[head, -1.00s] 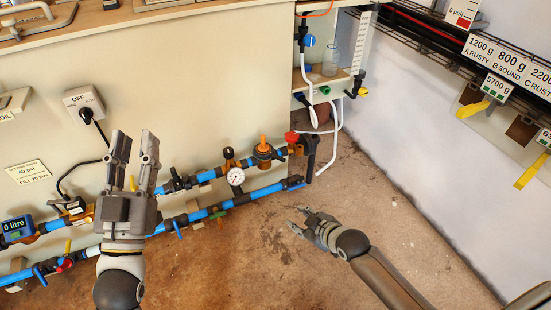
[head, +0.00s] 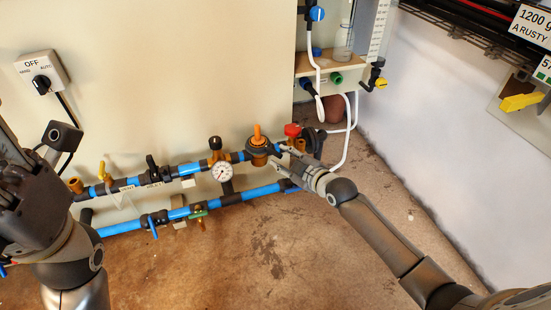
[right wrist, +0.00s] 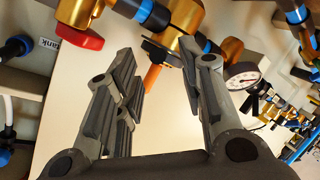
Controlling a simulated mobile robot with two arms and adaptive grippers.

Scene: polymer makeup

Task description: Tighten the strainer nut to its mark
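Two blue pipe runs with fittings lie low along the cream cabinet. The upper run carries a brass fitting with an orange stem (head: 257,135) on a dark collar; it also shows in the right wrist view (right wrist: 153,76). A red knob (head: 292,130) is to its right. I cannot tell for sure which fitting is the strainer nut, and I make out no mark. My right gripper (head: 281,158) is open and empty, close in front of the upper run near the red knob. My left gripper (head: 18,160) is at the left edge, partly cut off.
A round gauge (head: 222,172) stands on the upper pipe. A white hose (head: 346,145) hangs below a shelf (head: 345,71) at the right. A switch box (head: 42,68) is on the cabinet. The brown floor (head: 270,265) in front is clear.

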